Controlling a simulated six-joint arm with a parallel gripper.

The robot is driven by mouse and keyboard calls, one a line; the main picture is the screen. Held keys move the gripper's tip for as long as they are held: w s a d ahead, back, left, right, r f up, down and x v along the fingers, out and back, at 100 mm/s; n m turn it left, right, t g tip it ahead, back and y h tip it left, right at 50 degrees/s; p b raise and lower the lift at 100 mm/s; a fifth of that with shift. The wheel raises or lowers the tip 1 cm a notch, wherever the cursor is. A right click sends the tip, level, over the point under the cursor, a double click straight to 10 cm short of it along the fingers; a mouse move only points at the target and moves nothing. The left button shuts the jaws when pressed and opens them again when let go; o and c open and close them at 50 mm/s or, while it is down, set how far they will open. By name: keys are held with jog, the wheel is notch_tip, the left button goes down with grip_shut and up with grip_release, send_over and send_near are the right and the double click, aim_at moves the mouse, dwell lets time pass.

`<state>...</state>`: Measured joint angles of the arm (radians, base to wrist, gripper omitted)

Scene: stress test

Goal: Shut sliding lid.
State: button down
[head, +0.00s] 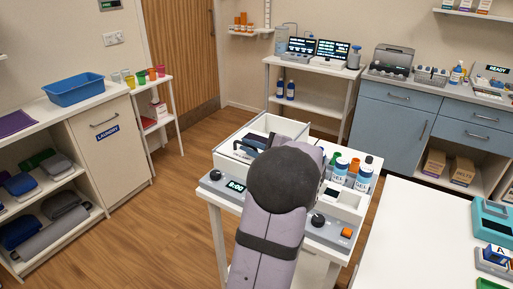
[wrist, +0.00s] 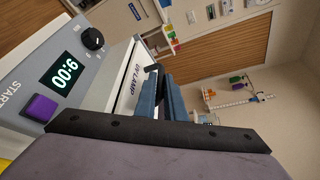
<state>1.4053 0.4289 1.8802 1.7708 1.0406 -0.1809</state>
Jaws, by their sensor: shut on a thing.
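A white box with raised walls (head: 293,127), open on top where it shows, sits on the instrument on the small white table in the head view. My gripper (head: 243,148) is at the left of this box, partly hidden by my own dark round arm joint. The lid's own extent is mostly hidden by my arm.
The instrument's front has a green 9:00 display (wrist: 66,70), a black knob (wrist: 92,39) and a purple button (wrist: 40,108). Capped bottles (head: 365,175) stand to the right of the box. A white table (head: 410,235) lies at the right; open floor is at the left.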

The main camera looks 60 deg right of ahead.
jog(key=shift+a, duration=0.7)
jog(key=c, duration=2.2)
grip_release()
jog(key=shift+o, duration=0.4)
jog(key=shift+a, duration=0.15)
jog(key=shift+s, duration=0.2)
jog(key=b+v, duration=0.1)
jog(key=v, duration=0.6)
jog(key=shift+b, duration=0.4)
